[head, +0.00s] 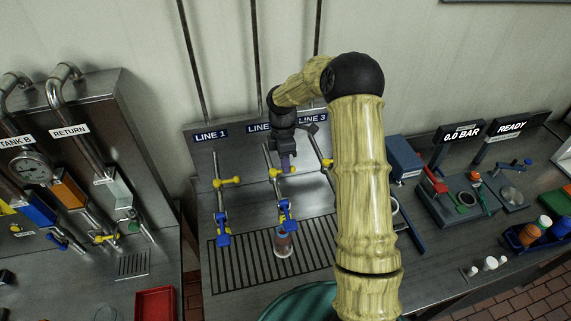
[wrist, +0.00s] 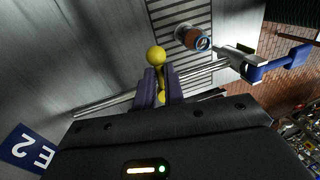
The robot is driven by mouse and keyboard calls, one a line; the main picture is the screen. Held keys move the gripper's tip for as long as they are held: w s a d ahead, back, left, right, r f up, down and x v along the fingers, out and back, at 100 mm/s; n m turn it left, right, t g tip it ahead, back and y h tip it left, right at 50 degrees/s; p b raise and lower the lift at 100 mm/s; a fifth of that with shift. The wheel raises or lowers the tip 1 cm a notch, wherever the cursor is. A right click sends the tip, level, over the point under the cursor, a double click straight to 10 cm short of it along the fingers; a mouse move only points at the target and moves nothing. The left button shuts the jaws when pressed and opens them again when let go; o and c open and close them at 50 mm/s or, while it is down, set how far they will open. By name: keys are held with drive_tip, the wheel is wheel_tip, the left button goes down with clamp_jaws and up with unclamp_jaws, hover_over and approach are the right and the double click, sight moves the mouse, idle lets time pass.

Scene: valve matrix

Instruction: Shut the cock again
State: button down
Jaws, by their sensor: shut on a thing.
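My gripper (head: 287,166) is at the middle pipe, LINE 2, on the back panel. Its purple fingers (wrist: 157,88) are shut on the yellow cock handle (wrist: 155,57), whose round knob sticks out past the fingertips. The handle (head: 275,173) lies across the pipe in the wrist view. Lower on the same pipe is a blue-handled cock (head: 286,213), which also shows in the wrist view (wrist: 275,64). A clear container with reddish contents (head: 283,244) stands below its outlet on the grate. The fingers hide part of the yellow handle.
LINE 1 has a yellow handle (head: 228,182) and a blue cock (head: 222,226) to the left. The slotted grate (head: 235,265) is mostly clear.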

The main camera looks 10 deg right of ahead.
drive_tip(key=shift+w+d+n, duration=0.1)
drive_tip(key=shift+w+n, duration=0.05)
drive_tip(key=shift+n, duration=0.15)
drive_tip(key=c, duration=1.5)
unclamp_jaws()
drive_tip(key=shift+r, duration=0.15)
drive_tip(key=w+r+b, duration=0.1)
drive_tip(key=r, duration=0.4)
drive_tip(key=w+r+b, duration=0.1)
drive_tip(key=r+b, duration=0.1)
drive_tip(key=r, duration=0.4)
drive_tip(key=w+r+b, duration=0.1)
drive_tip(key=r, duration=0.4)
drive_tip(key=shift+w+r+b, duration=0.2)
drive_tip(key=shift+r+b, duration=0.15)
drive_tip(key=shift+r, duration=0.05)
